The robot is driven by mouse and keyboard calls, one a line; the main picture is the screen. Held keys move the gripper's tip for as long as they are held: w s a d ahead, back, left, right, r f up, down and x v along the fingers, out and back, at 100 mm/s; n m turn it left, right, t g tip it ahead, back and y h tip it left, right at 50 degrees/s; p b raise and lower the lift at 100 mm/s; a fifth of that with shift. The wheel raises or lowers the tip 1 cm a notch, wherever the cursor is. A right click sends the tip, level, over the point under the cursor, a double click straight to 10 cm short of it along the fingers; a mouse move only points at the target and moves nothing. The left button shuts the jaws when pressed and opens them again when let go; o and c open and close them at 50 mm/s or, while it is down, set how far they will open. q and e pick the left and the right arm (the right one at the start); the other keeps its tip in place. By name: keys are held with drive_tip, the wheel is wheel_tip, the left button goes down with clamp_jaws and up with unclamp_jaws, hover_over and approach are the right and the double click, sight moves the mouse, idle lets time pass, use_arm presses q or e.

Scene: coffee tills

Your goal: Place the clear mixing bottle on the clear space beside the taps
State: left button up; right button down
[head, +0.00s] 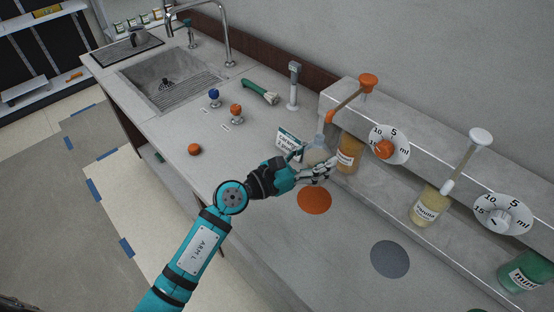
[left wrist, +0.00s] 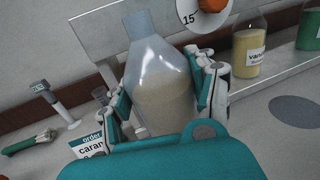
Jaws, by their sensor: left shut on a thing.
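The clear mixing bottle (left wrist: 160,80) holds a beige liquid in its lower part. My left gripper (head: 309,168) is shut on it, with fingers on both sides of the bottle in the left wrist view. In the head view the bottle (head: 317,152) is partly hidden by the fingers, just behind the orange disc (head: 314,200). I cannot tell whether its base touches the counter. The blue tap knob (head: 214,98) and orange tap knob (head: 236,110) stand on the counter to the left, near the sink. My right gripper is not in view.
An order card (head: 289,143) stands close by my gripper. A caramel bottle (head: 348,152) and vanilla bottle (head: 427,206) stand at the ledge. A green-handled brush (head: 260,91), a post (head: 293,86) and an orange ball (head: 194,149) are on the counter.

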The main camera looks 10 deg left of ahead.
use_arm(q)
drive_tip(key=s+a+f+n+t+y+b, duration=0.2)
drive_tip(key=s+a+y+b, duration=0.15)
drive_tip(key=a, duration=0.45)
drive_tip(key=s+a+f+n+t+y+b, duration=0.25)
drive_tip(key=s+a+b, duration=0.2)
drive_tip(key=a, duration=0.45)
drive_tip(key=shift+g+h, duration=0.25)
drive_tip(key=shift+h, duration=0.05)
drive_tip(key=shift+w+a+f+b, duration=0.3)
drive_tip(key=shift+w+a+f, duration=0.55)
drive_tip(key=shift+w, duration=1.6)
drive_tip(key=shift+w+a+f+b, duration=0.3)
drive_tip(key=shift+w+a+f, duration=0.6)
drive_tip(key=shift+w, duration=1.6)
drive_tip(key=shift+w+a+f+b, duration=0.3)
drive_tip(key=shift+w+a+f, duration=0.55)
drive_tip(key=shift+w, duration=1.6)
drive_tip(key=shift+f, duration=0.1)
drive_tip(key=o, duration=1.4)
